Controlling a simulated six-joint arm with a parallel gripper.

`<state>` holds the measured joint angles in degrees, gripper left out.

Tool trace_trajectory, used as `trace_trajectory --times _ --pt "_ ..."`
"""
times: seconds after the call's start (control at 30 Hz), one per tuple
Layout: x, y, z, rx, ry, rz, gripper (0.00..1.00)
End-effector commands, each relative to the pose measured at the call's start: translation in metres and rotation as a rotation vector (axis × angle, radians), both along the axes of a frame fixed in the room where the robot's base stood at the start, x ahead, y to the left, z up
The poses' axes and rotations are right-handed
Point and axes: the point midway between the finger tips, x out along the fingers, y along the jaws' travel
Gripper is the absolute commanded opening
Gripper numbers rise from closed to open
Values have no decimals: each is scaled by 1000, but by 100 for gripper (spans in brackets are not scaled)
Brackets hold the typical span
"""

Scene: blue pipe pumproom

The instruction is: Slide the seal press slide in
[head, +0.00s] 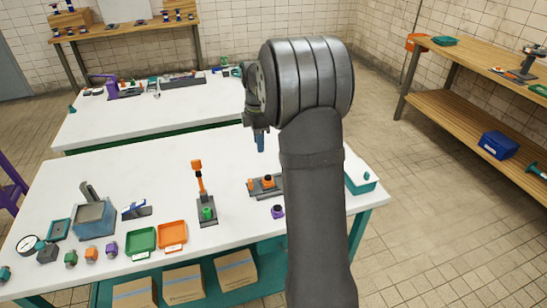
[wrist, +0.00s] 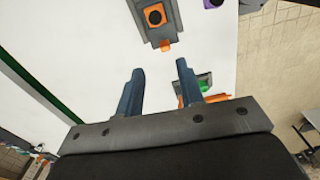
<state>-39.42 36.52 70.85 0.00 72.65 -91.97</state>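A grey fixture (head: 262,190) with an orange block sits on the white table beside my arm, and I take it to be the seal press slide unit. In the wrist view the fixture (wrist: 146,26) shows an orange square with a dark round centre and a small orange tab (wrist: 165,45) sticking out of its end. How far the slide is out cannot be told. My gripper (head: 260,141) hangs above the table, behind and above the fixture in the head view. In the wrist view my gripper (wrist: 159,67) has its fingers apart with nothing between them, clear of the tab.
An upright orange-handled press (head: 203,195) with a green part stands left of the fixture. A purple ring part (head: 277,211) lies in front of it, and a teal-and-white box (head: 360,177) is right. Green (head: 142,240) and orange (head: 173,236) trays lie at the front left.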

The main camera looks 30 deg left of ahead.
Motion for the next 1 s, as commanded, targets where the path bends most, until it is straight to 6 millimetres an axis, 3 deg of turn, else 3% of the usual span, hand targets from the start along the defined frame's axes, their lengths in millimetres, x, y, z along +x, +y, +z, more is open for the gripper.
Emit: trace_trajectory --times 0.7,1.0 --pt "-23 23 6 0 0 -1302 35" --pt "-26 26 4 -2 0 -1508 35"
